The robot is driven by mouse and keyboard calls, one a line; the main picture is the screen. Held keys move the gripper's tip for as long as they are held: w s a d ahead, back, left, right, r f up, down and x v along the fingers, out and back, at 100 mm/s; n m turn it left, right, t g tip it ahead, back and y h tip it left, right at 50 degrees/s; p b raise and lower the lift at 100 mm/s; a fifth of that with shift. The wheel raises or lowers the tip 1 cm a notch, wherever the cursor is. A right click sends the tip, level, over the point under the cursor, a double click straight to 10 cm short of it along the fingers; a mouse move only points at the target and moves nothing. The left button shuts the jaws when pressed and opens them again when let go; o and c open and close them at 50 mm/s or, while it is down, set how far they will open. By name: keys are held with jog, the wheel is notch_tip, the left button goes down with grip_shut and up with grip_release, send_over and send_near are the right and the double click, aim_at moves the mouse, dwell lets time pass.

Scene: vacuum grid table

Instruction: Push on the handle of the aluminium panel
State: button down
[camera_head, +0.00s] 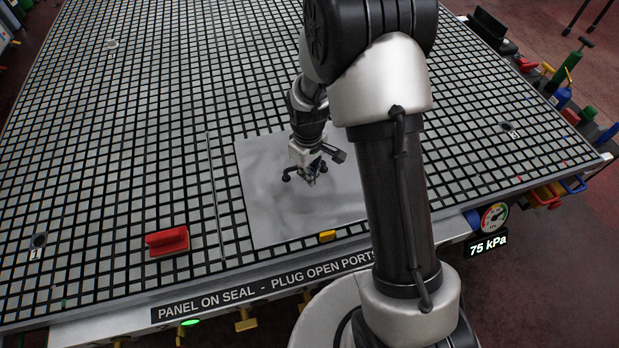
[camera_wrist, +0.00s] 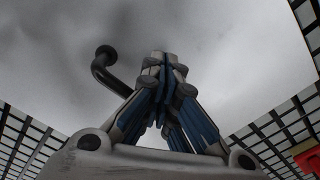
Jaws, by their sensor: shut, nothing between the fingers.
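The aluminium panel (camera_head: 275,215) is a flat grey sheet on the grid table, partly hidden behind my arm in the head view. It fills most of the wrist view as a cloudy grey surface (camera_wrist: 240,60). A black bent handle (camera_head: 288,174) stands on the panel. In the wrist view one curved end of the handle (camera_wrist: 103,68) shows just left of my fingers; the rest is hidden behind them. My gripper (camera_head: 311,181) points down at the handle, its fingertips (camera_wrist: 165,58) together and empty. I cannot tell whether it touches the handle.
A red block (camera_head: 167,242) lies on the grid left of the panel. A small yellow block (camera_head: 327,236) sits at the panel's front edge. A gauge (camera_head: 494,217) above a 75 kPa display hangs on the front side. The grid left of the panel is mostly clear.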

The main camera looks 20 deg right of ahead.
jog(key=shift+w+r, duration=0.15)
jog(key=shift+w, duration=0.15)
jog(key=shift+s, duration=1.85)
notch_tip(320, 180, up, 8)
jog(key=p, duration=0.6)
notch_tip(320, 180, up, 9)
jog(key=s+m+t, duration=0.1)
jog(key=s, duration=0.1)
jog(key=s+r+m+t+b, duration=0.2)
jog(key=s+r+m, duration=0.3)
jog(key=s+r, duration=1)
jog(key=s+t, duration=0.1)
jog(key=s, duration=0.1)
jog(key=shift+s+t, duration=0.3)
